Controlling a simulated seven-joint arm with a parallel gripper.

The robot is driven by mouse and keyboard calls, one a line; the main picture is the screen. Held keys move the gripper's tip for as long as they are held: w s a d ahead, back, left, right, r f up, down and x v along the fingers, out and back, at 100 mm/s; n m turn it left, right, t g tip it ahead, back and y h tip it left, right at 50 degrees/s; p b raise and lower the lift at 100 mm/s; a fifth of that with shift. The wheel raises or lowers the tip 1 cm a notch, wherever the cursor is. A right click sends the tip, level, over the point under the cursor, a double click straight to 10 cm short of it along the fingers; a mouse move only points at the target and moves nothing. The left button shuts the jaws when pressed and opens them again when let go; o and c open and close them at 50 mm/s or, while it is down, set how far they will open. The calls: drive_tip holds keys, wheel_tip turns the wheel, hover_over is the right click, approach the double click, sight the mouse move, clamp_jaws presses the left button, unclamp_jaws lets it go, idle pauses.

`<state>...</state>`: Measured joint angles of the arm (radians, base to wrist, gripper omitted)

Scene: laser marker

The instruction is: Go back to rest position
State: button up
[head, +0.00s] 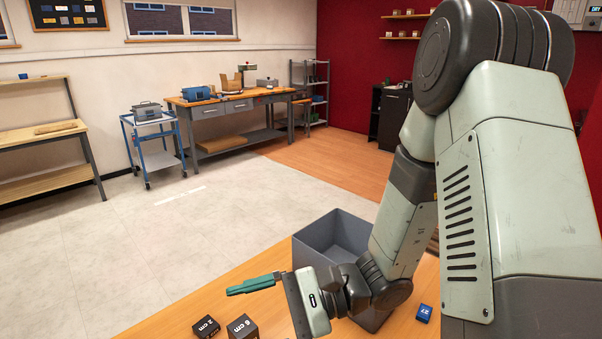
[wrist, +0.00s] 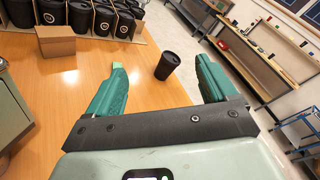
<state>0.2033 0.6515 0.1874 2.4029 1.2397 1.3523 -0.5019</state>
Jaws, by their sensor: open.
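My gripper (head: 253,284) is at the lower middle of the head view, above the wooden table, with its green fingers pointing left. In the wrist view my gripper (wrist: 160,66) has its two green fingers wide apart, with nothing held between them. A black lidded cup (wrist: 168,66) stands upright on the table beyond the fingers and appears between them in the picture, apart from both.
An open grey bin (head: 335,233) stands by my arm, partly hidden. Black blocks marked 2 cm (head: 206,327) and 6 cm (head: 243,327) and a blue block (head: 424,313) lie on the table. A cardboard box (wrist: 57,42) stands before several black cups (wrist: 100,18).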

drive_tip(key=s+d+r+n+t+h, duration=0.3)
drive_tip(key=d+r+n+t+h, duration=0.1)
drive_tip(key=d+r+h, duration=0.3)
drive_tip(key=s+d+r+n+t+h, duration=0.3)
drive_tip(key=d+r+n+t+h, duration=0.1)
drive_tip(key=d+r+h, duration=0.4)
drive_tip(key=d+r+t, duration=0.1)
drive_tip(key=d, duration=0.1)
drive_tip(key=shift+s+d+r+h, duration=0.2)
drive_tip(key=shift+d+r+h, duration=0.05)
drive_tip(key=shift+d+h, duration=0.05)
